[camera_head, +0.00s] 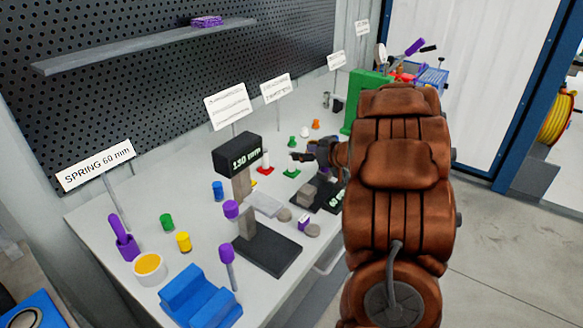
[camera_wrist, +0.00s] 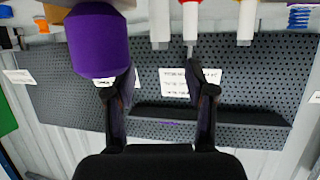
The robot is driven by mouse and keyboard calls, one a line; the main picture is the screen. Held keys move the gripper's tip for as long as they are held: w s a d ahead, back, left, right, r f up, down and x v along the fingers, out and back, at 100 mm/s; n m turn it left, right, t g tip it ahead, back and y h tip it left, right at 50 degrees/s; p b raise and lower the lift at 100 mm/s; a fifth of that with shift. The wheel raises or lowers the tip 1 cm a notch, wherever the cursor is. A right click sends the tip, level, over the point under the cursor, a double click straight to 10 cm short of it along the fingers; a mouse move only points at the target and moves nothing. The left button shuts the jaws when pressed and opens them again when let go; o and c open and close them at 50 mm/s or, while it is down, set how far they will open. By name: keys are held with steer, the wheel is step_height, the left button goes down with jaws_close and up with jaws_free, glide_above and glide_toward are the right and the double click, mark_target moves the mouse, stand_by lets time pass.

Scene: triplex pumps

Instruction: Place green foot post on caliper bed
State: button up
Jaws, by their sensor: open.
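A small green-based piece (camera_head: 291,173), which looks like the green foot post, stands on the bench in the head view; its upper part is partly hidden by my gripper. My gripper (camera_head: 302,157) is open just above and beside it. In the wrist view my gripper (camera_wrist: 163,92) shows two spread fingers with nothing clearly held. A large purple cylinder (camera_wrist: 97,40) is close to the left finger there. A caliper-like stand with a display (camera_head: 238,155) reading about 130 mm is left of my gripper. A light grey plate (camera_head: 266,204) beside it may be the bed.
A red-based piece (camera_head: 263,170) stands left of the green one. A blue block (camera_head: 200,298), a yellow-filled cup (camera_head: 149,268) and purple-topped posts (camera_head: 228,265) fill the near bench. A shelf (camera_head: 145,45) juts from the pegboard. Bare bench shows at the left.

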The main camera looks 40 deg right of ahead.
mark_target(292, 163)
steer(key=shift+x, duration=3.35)
jaws_close()
